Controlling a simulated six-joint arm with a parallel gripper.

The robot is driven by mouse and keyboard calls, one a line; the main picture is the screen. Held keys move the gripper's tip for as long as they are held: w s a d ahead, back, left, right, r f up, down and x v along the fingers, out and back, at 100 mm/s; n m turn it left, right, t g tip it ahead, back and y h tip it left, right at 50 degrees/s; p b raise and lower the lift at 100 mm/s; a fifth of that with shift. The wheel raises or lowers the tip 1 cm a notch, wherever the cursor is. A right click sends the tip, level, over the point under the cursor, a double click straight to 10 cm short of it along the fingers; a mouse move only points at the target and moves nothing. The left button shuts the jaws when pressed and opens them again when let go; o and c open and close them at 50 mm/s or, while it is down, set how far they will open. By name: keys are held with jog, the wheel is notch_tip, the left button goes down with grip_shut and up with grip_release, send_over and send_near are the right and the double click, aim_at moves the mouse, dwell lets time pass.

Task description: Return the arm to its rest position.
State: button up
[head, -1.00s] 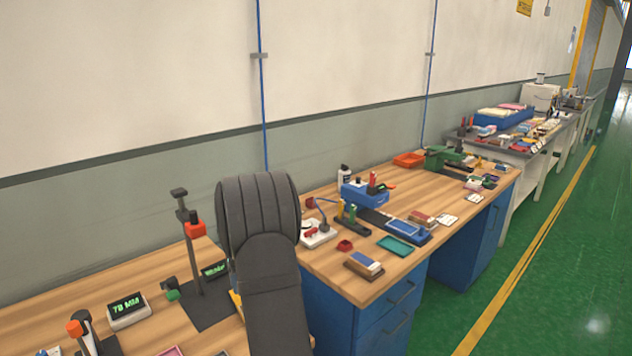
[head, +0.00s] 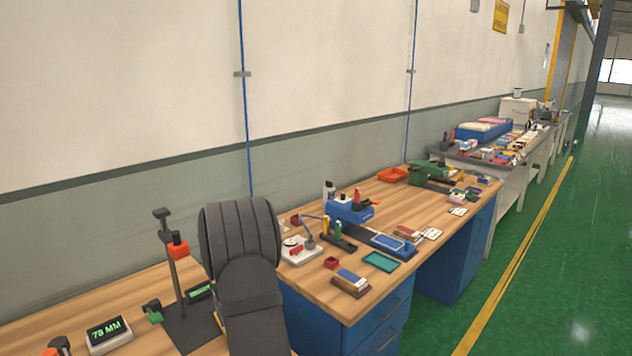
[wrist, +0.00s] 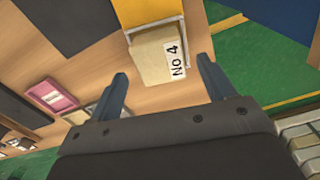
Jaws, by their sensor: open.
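My gripper (wrist: 166,84) shows in the wrist view with its two dark blue-grey fingers spread wide and nothing gripped. A tan block (wrist: 154,57) with a white "No 4" label lies beyond and between the fingertips, and I see clear space between it and each finger. A yellow-orange piece (wrist: 148,12) adjoins the block's upper edge. In the head view a dark, ribbed part of my arm stands over the left part of the workbench; the gripper itself is hidden there.
The wooden workbench (head: 322,293) carries a gauge stand (head: 172,265), a "78 MM" display (head: 108,335), a blue bin (head: 350,208) and small trays. A grey table (head: 455,157) holds a blue tray of pads (head: 483,131). The green aisle (head: 560,290) is clear.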

jog(key=shift+f, duration=1.65)
notch_tip(320, 180, up, 12)
notch_tip(320, 180, down, 13)
jog(key=shift+r, duration=0.1)
notch_tip(320, 180, up, 5)
jog(key=shift+d+f, duration=0.1)
jog(key=s+d+r, duration=0.2)
jog(key=d+r, duration=0.5)
jog(key=d, duration=0.5)
jog(key=s+a+n, duration=0.4)
jog(key=n, duration=0.7)
jog(key=s+a+f+n, duration=0.1)
jog(key=s+a+n, duration=0.2)
jog(key=n, duration=0.9)
jog(key=shift+s+a, duration=0.35)
jog(key=shift+s, duration=0.3)
